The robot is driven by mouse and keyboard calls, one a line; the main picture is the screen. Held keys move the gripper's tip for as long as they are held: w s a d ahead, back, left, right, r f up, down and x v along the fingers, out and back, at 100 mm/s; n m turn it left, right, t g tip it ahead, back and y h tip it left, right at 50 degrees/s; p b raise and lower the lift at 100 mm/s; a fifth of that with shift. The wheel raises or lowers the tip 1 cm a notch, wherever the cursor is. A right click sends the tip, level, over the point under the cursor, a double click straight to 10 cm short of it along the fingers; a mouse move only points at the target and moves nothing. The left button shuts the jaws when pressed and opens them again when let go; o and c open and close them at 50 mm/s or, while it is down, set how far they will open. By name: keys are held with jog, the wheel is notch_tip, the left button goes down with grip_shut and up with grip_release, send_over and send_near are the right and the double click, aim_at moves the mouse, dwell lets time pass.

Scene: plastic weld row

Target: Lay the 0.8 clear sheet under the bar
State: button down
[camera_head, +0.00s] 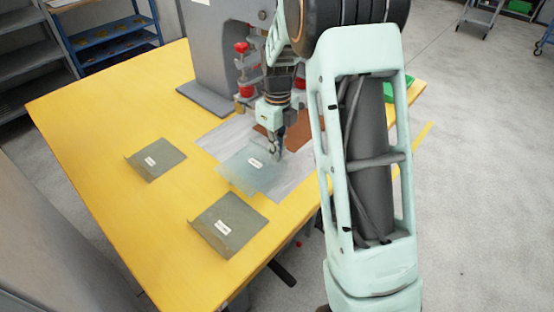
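A pale bluish clear sheet (240,176) with a small white label lies over the light grey mat (293,187), in front of the machine. My gripper (276,152) points down at the sheet's right edge, close to or touching it. The fingers are too small to tell whether they are shut on it. Two darker grey-green sheets, one at the left (166,153) and one in front (240,212), lie on the table with white labels. The label writing cannot be read. The grey press machine (212,50) stands behind; its bar cannot be made out clearly behind my arm.
The yellow table (105,190) has free room at the left and front. A brown sheet (298,130) lies on the mat beside my gripper. Red machine parts (246,91) are close behind the gripper. A green item (388,91) is at the right edge.

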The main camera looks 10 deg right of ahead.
jog(key=shift+w+f, duration=0.1)
jog(key=shift+f, duration=1.55)
jog(key=shift+f+b, duration=0.45)
jog(key=c, duration=2.2)
grip_release()
jog(key=shift+o, duration=0.2)
notch_tip(320, 180, up, 13)
jog(key=p, duration=0.2)
jog(key=shift+d, duration=0.1)
